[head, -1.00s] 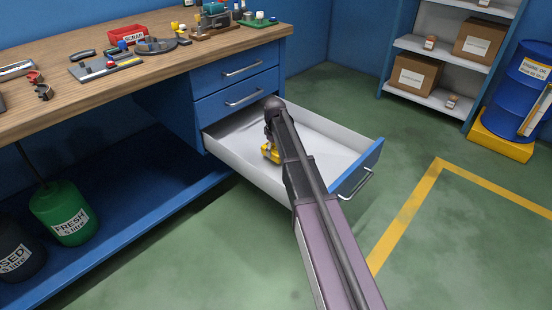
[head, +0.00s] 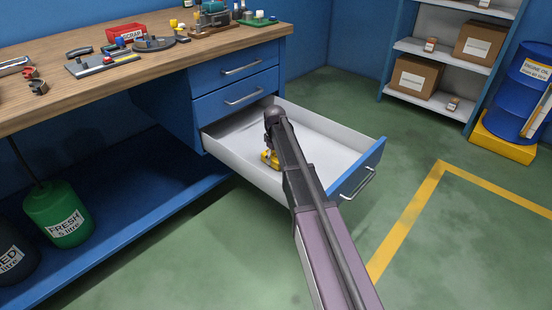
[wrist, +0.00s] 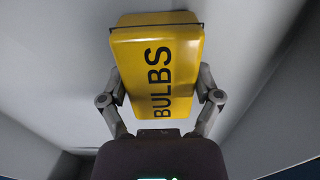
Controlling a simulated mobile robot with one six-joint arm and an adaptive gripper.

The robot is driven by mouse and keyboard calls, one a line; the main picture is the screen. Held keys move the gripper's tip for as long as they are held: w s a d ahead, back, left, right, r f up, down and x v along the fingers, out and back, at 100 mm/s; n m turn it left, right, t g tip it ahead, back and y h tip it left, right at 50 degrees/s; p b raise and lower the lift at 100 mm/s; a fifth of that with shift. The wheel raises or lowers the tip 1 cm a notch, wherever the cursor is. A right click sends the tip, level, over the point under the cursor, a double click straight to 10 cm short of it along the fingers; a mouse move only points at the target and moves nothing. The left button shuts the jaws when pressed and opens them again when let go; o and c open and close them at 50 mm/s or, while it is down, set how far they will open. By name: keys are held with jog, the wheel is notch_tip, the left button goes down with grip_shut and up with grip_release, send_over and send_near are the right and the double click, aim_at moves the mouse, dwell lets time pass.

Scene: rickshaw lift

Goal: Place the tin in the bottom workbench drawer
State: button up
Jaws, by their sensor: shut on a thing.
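The tin is yellow and marked BULBS (wrist: 157,70). In the wrist view it sits between the two fingers of my gripper (wrist: 160,85), which is shut on it. My gripper (head: 270,150) is there too, partly hidden by my arm. The drawer is pulled well out, with a pale inside and a blue front. I cannot tell whether the tin touches the drawer floor.
Two shut drawers (head: 240,85) sit above the open one. The workbench top (head: 120,85) holds tools and a red SCRAP box (head: 125,34). A green FRESH can (head: 60,213) stands on the lower shelf. Green floor is clear right of the drawer.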

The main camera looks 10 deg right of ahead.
aim_at(275, 155)
jog(key=shift+f, duration=0.2)
jog(key=o, duration=1)
jog(key=shift+o, duration=0.2)
jog(key=shift+r, duration=0.25)
notch_tip(275, 155, up, 12)
jog(key=p, duration=1.2)
jog(key=s+m, duration=0.7)
jog(key=s, duration=2.2)
jog(key=shift+s+d, duration=0.15)
